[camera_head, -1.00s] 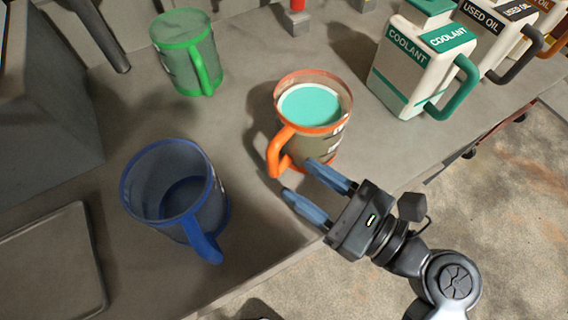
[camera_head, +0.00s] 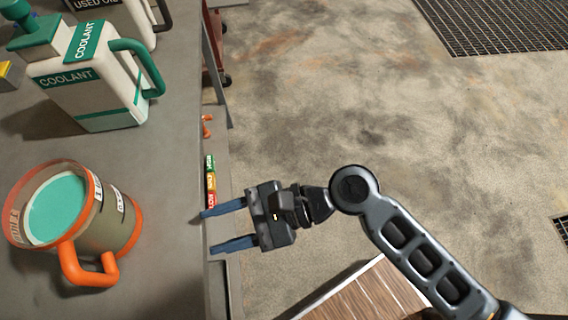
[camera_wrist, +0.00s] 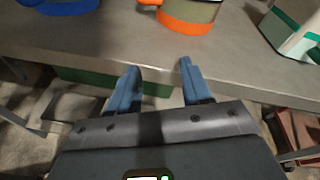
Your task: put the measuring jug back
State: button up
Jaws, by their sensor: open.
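The measuring jug with orange rim, base and handle (camera_head: 110,222) stands upright on the grey bench, with teal liquid inside. Its handle points toward the bench's front edge. In the wrist view its lower part (camera_wrist: 188,18) shows at the top. A blue jug's base (camera_wrist: 66,5) shows at the top left there. My gripper (camera_head: 207,230) is open and empty at the bench's front edge, to the right of the orange jug and apart from it. In the wrist view its two blue fingers (camera_wrist: 160,72) are spread with nothing between them.
A white and green coolant jug (camera_head: 95,85) stands at the back of the bench (camera_head: 165,190), with a used oil jug (camera_head: 135,15) beyond. Small coloured labels (camera_head: 210,180) line a ledge below the edge. A wooden surface (camera_head: 365,295) lies low at the front. The floor is open.

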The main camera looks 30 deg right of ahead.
jog(key=s+d+f+n+t+h, duration=0.25)
jog(key=s+d+h, duration=0.2)
jog(key=d, duration=0.35)
jog(key=s+d+f+n+t+h, duration=0.2)
jog(key=s+d+n+t+h, duration=0.2)
jog(key=d+h, duration=0.3)
jog(key=s+d+r+n+t+h, duration=0.3)
jog(key=s+d+r+n, duration=0.3)
jog(key=s+r+n, duration=0.3)
notch_tip(320, 180, up, 4)
jog(key=shift+s+d+f+n, duration=0.2)
jog(key=shift+s+n, duration=0.1)
jog(key=shift+n, duration=0.85)
